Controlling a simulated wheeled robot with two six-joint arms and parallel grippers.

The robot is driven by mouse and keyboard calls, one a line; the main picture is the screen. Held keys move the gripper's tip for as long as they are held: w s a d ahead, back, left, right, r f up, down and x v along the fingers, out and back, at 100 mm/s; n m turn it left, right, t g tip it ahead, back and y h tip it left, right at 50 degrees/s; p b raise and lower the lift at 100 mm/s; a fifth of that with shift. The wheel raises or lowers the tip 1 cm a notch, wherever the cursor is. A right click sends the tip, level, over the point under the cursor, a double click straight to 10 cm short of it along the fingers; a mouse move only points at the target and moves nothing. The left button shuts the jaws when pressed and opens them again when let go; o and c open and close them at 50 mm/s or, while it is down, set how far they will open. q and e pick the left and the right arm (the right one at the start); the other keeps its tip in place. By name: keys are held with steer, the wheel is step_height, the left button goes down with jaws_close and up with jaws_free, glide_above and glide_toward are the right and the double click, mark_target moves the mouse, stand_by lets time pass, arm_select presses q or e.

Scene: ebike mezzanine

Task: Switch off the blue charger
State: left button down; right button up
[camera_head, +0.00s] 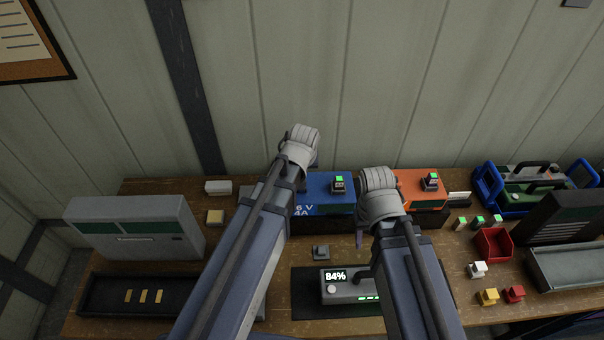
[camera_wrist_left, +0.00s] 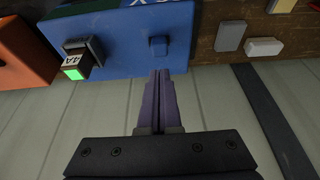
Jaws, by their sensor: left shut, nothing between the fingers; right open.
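The blue charger (camera_head: 325,187) stands at the back of the bench, against the wall, with white lettering partly hidden by my left arm. A small dark box (camera_head: 339,186) with a green lit top sits on it; this box also shows in the left wrist view (camera_wrist_left: 82,55). In the left wrist view the charger (camera_wrist_left: 120,35) has a small blue raised piece, like a rocker switch (camera_wrist_left: 158,46). My left gripper (camera_wrist_left: 162,75) is shut and empty, its tips just short of this piece; contact is unclear. My right gripper (camera_head: 360,238) is open, its fingers mostly hidden.
An orange charger (camera_head: 422,187) stands right of the blue one. A grey unit reading 84% (camera_head: 345,290) lies on a dark mat in front. A grey cabinet (camera_head: 130,225) is at left; a red bin (camera_head: 494,244) and small blocks are at right.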

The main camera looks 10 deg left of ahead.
arm_select(q)
steer(key=shift+w+a+r, duration=0.1)
steer(key=shift+w+r, duration=0.05)
steer(key=shift+w, duration=0.35)
steer(key=shift+w+a+r+p, duration=0.2)
steer(key=shift+w+p, duration=0.05)
steer(key=shift+w, duration=0.4)
steer(key=shift+w+a+r+p, duration=0.2)
steer(key=shift+w+p, duration=0.05)
steer(key=shift+w, duration=0.35)
steer(key=s+d+r+p, duration=0.1)
steer(key=s+r+p, duration=0.5)
steer(key=r+p, duration=0.2)
steer(key=shift+d, duration=0.35)
